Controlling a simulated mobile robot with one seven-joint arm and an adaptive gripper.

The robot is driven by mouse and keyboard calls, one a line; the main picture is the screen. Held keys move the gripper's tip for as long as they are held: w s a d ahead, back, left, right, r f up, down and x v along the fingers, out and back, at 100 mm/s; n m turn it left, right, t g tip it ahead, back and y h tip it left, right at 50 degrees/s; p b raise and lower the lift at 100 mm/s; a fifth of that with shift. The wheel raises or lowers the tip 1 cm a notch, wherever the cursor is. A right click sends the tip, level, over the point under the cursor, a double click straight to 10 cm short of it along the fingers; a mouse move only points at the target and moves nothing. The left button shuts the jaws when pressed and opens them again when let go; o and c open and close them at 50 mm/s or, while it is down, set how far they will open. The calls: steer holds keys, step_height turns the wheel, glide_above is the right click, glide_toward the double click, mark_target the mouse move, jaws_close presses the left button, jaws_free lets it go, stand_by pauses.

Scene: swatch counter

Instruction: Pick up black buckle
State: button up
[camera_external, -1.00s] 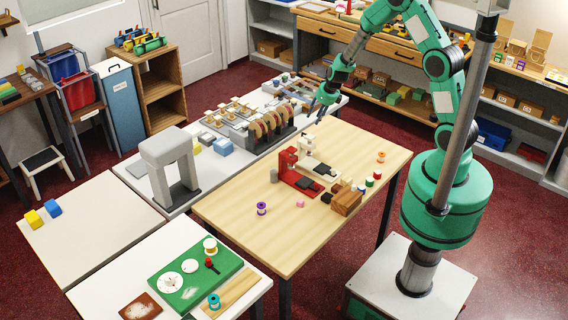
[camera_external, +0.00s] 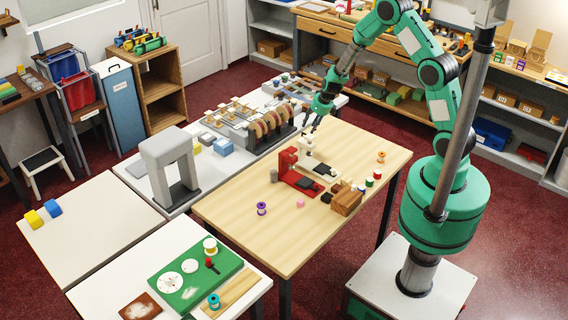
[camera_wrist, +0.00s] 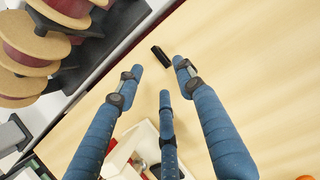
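A small black block-like piece (camera_wrist: 161,56), which I take to be the black buckle, lies on the light wooden table near its edge in the wrist view. My gripper (camera_wrist: 160,76) has its blue-sleeved fingers spread, with nothing between them. The piece is just beyond the fingertips, close to the right one and apart from the fingers as far as I can tell. In the external view my gripper (camera_external: 311,127) hangs over the table's far left edge. I cannot make out the buckle there.
A rack of red and tan discs (camera_external: 268,126) stands beside the gripper on the white counter. A red sewing-machine shape (camera_external: 295,177) and a cream one (camera_external: 316,169) stand nearby on the wooden table (camera_external: 245,190). The front left of that table is mostly clear.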

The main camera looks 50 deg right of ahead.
mark_target(305, 134)
steer(key=shift+x, duration=0.8)
steer(key=shift+w+b+x, duration=0.25)
steer(key=shift+b+x, duration=1.25)
steer(key=shift+x, duration=1.1)
steer(key=shift+r, duration=0.1)
steer(key=c, duration=0.9)
